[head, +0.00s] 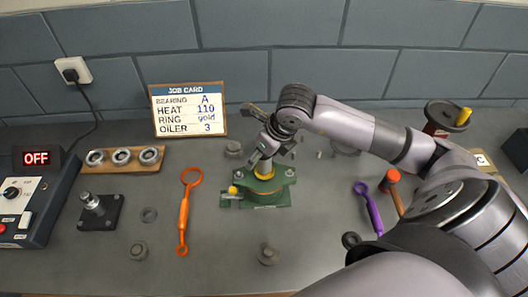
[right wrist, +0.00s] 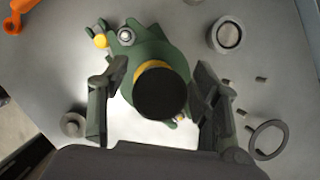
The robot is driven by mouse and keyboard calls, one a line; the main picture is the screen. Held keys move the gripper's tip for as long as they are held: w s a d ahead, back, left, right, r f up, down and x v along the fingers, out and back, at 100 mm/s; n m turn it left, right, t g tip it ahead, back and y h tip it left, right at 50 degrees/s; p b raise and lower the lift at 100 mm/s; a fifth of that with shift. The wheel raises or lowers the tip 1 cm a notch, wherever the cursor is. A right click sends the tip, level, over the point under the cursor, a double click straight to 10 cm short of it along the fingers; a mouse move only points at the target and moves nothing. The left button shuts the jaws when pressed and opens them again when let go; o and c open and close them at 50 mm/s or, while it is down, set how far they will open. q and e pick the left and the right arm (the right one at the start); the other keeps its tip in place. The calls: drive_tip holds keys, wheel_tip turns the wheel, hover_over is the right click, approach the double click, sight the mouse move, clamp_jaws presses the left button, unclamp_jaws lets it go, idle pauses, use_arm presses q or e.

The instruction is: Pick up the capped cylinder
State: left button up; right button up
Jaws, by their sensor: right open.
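The capped cylinder (right wrist: 160,92) shows a round dark cap with a yellow band below it in the right wrist view. It stands on the green casing (right wrist: 178,52). In the head view a yellow part of it (head: 263,168) shows above the green casing (head: 262,190); its top is hidden by my gripper. My right gripper (head: 265,143) is over the casing, pointing down. In the right wrist view its open fingers (right wrist: 155,103) are on either side of the cap, with gaps visible. My left gripper is not in view.
An orange ring-ended tool (head: 184,215) lies left of the casing, and a purple tool (head: 369,208) lies right. A wooden rack with rings (head: 123,170) and a job card (head: 188,110) stand at left.

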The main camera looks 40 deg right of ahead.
drive_tip(key=shift+x, duration=0.9)
clamp_jaws()
